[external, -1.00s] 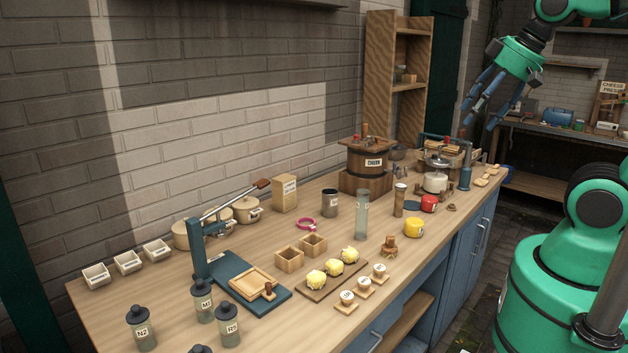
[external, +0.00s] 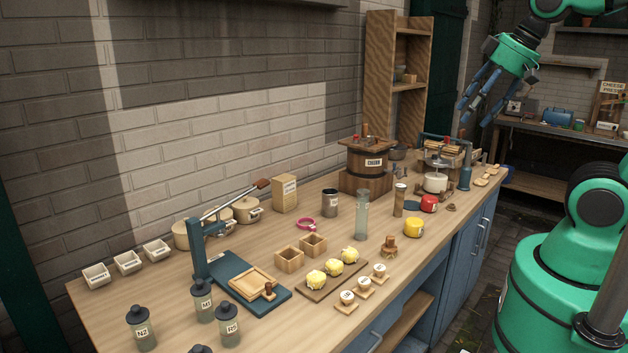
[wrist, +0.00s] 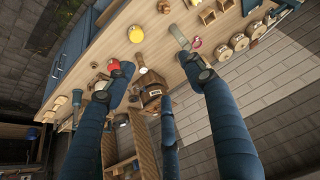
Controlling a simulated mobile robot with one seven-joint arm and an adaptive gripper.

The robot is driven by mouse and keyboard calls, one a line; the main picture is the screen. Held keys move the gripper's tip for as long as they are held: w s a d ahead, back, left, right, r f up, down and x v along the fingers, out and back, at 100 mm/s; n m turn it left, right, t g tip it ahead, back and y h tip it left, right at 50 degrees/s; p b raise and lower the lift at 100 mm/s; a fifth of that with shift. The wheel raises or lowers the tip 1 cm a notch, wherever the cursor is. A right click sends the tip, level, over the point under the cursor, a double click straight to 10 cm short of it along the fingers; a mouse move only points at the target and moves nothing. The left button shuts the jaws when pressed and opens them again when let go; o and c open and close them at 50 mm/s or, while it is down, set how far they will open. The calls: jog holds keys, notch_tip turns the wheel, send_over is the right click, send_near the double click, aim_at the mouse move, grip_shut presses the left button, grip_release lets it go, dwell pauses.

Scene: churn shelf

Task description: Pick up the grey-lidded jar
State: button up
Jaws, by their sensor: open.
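Several glass jars with dark grey lids stand at the near left end of the bench: one labelled N2 (external: 142,330), one labelled M1 (external: 203,302), one labelled R5 (external: 228,325), and one cut by the bottom edge. I cannot tell which is meant. A dark jar with a pale label (external: 330,203) stands farther back. My gripper (external: 478,108) is open and empty, high above the bench's far right end, well away from the near jars. Its spread blue fingers (wrist: 155,78) fill much of the wrist view, where I cannot make out the grey-lidded jars.
The wooden churn (external: 367,165) stands at the back of the bench. A tall glass cylinder (external: 361,216), red pot (external: 429,203) and yellow pot (external: 413,227) stand mid-bench. A lever press (external: 240,270) is beside the near jars.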

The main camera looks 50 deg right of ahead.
jog(key=w+a+r+n+g+y+p, duration=0.15)
jog(key=w+a+r+n+p, duration=0.25)
jog(key=w+a+n, duration=0.65)
jog(key=w+a+f+n+g+p, duration=0.1)
jog(key=w+a+f+n+p, duration=0.15)
jog(key=w+a, duration=0.5)
jog(key=w+a+f+n+g+p, duration=0.1)
jog(key=w+a+f+n, duration=0.15)
jog(key=w+a, duration=0.55)
jog(key=n+g+h+p, duration=0.2)
jog(key=n+p, duration=0.4)
jog(key=n, duration=0.8)
send_over(225, 303)
jog(key=shift+m+y, duration=0.25)
notch_tip(225, 303, down, 24)
jog(key=shift+w+r, duration=0.1)
jog(key=shift+b, duration=0.3)
jog(key=shift+f+p, duration=0.3)
jog(key=shift+f, duration=4.05)
